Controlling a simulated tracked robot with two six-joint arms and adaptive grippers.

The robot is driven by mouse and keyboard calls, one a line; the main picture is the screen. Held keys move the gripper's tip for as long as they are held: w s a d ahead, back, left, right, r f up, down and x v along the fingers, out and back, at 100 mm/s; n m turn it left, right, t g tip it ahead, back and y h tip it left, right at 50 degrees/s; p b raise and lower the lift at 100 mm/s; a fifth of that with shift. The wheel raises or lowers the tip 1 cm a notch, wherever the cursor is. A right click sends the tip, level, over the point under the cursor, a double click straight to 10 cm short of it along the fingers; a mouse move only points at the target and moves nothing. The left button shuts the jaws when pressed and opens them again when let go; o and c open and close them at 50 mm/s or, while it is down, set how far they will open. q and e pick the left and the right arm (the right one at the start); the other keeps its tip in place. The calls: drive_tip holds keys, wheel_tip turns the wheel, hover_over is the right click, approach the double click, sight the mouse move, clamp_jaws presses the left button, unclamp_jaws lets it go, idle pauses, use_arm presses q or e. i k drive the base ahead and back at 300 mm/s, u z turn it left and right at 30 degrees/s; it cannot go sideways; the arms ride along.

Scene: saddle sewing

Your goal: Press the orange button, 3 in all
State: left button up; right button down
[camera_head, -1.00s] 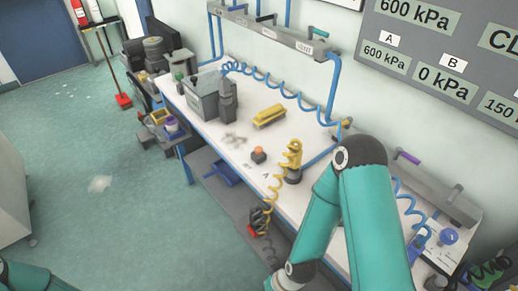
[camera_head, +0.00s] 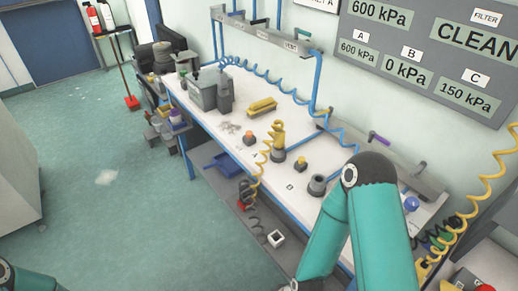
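The orange button (camera_head: 249,137) is a small orange-topped piece on a dark base. It stands on the white bench top (camera_head: 225,150) near its front edge. A similar button with a yellow top (camera_head: 300,163) stands further right on the bench, beside a grey cup-like fitting. My teal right arm rises in front of the bench at the lower right, and its gripper is outside the picture. Only a small piece of my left arm shows in the bottom left corner, and its gripper is out of view too. Nothing of mine is seen touching the orange button.
A yellow tool (camera_head: 278,140) with a coiled yellow hose stands right of the orange button. A yellow block (camera_head: 262,106) and a grey box (camera_head: 202,92) are further back. A wall panel (camera_head: 430,52) reads A 600 kPa, B 0 kPa, C 150 kPa. Floor at left is mostly clear.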

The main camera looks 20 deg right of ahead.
sight(248, 134)
drive_tip(key=k, duration=0.75)
drive_tip(key=u, duration=0.55)
drive_tip(key=i, duration=1.55)
drive_tip(key=z, duration=0.75)
